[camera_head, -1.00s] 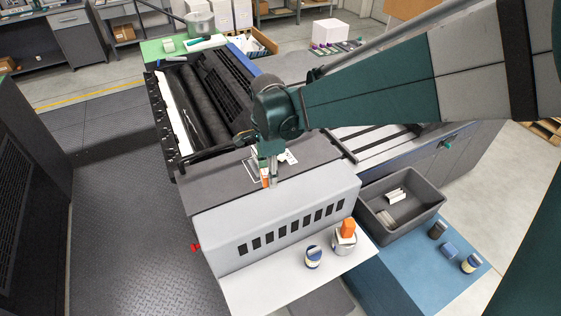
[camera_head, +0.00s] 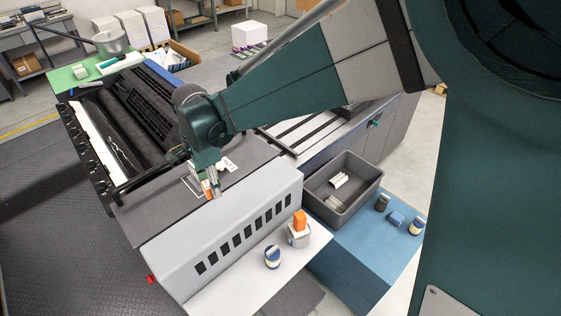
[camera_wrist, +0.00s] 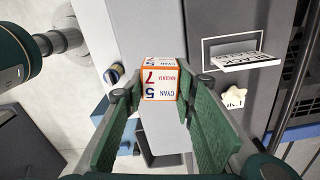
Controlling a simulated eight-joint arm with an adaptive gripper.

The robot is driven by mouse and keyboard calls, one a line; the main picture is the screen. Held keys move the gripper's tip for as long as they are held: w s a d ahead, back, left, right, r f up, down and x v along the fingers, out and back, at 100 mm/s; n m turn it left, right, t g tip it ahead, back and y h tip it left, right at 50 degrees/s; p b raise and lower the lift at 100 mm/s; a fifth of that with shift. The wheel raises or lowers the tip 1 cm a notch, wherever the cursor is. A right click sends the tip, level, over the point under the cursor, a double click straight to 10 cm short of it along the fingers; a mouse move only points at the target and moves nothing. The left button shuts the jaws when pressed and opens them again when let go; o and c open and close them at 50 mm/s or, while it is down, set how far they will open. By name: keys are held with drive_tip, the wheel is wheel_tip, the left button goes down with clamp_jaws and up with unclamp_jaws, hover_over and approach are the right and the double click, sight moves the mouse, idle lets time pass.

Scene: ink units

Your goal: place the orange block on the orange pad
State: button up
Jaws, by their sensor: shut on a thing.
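My gripper (camera_head: 213,192) is low over the dark grey top of the machine, beside the light grey slotted cover. It is shut on an orange-edged block (camera_wrist: 160,80) with white printed faces showing numerals. In the head view only a narrow orange strip of this block (camera_head: 207,187) shows beside the fingers. I cannot tell whether its underside touches the dark surface. I cannot make out an orange pad in either view.
A blue-and-white jar (camera_head: 272,258) stands on the white shelf (camera_head: 240,285). A grey bin (camera_head: 318,202) and several small items occupy the blue table (camera_head: 345,255). Black rollers (camera_head: 118,130) lie behind.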

drive_tip(key=w+d+f+m, duration=0.1)
drive_tip(key=d+m, duration=0.1)
drive_tip(key=d, duration=0.6)
drive_tip(key=w+d+f+m, duration=0.1)
drive_tip(key=w+d+m, duration=0.1)
drive_tip(key=d, duration=0.5)
drive_tip(key=m, duration=0.3)
hover_over(302, 215)
wheel_tip(302, 215, down, 2)
drive_tip(key=shift+f, duration=0.1)
drive_tip(key=shift+f, duration=0.15)
drive_tip(key=shift+w+f, duration=0.1)
drive_tip(key=shift+f, duration=2.7)
drive_tip(key=shift+f, duration=2.1)
drive_tip(key=shift+f, duration=0.1)
drive_tip(key=o, duration=0.5)
drive_tip(key=shift+c, duration=0.2)
drive_tip(key=o, duration=0.4)
